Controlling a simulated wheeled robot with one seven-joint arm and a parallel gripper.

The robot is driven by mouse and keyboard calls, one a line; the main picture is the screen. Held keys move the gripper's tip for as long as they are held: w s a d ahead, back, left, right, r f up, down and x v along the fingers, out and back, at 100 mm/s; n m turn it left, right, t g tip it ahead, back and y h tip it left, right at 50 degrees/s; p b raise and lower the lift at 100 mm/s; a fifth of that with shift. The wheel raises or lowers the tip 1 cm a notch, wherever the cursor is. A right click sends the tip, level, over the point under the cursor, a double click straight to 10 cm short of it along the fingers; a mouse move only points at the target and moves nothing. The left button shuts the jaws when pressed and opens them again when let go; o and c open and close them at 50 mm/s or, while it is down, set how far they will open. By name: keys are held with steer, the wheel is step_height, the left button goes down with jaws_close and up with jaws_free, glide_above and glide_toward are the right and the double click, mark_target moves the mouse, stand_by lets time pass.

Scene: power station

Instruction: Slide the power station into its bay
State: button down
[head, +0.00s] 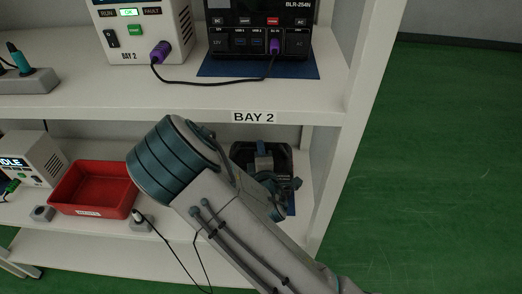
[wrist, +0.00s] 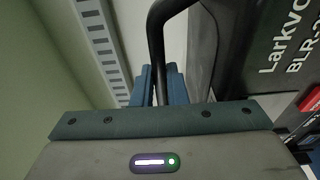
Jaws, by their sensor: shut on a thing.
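The black power station (head: 241,153) stands on the lower shelf at right, largely hidden behind my arm. In the wrist view its dark side (wrist: 262,50) shows the lettering "Larkvo" and "BLR-2". My gripper (head: 263,149) is at its top. In the wrist view the teal fingers of my gripper (wrist: 160,84) are shut on the power station's black handle (wrist: 157,35). A blue mat (head: 291,204) shows a little beside the power station; how far the station sits on it is hidden.
A red bin (head: 92,188) and a grey-white unit reading "IDLE" (head: 45,165) stand left on the lower shelf. A right shelf post (head: 335,160) is close by. Another power station (head: 260,20) sits above on a blue mat (head: 222,68), beside a BAY 2 unit (head: 143,30).

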steer(key=shift+w+f+b, duration=0.1)
steer(key=shift+f+b, duration=0.15)
steer(key=shift+b, duration=0.25)
stand_by(0.4)
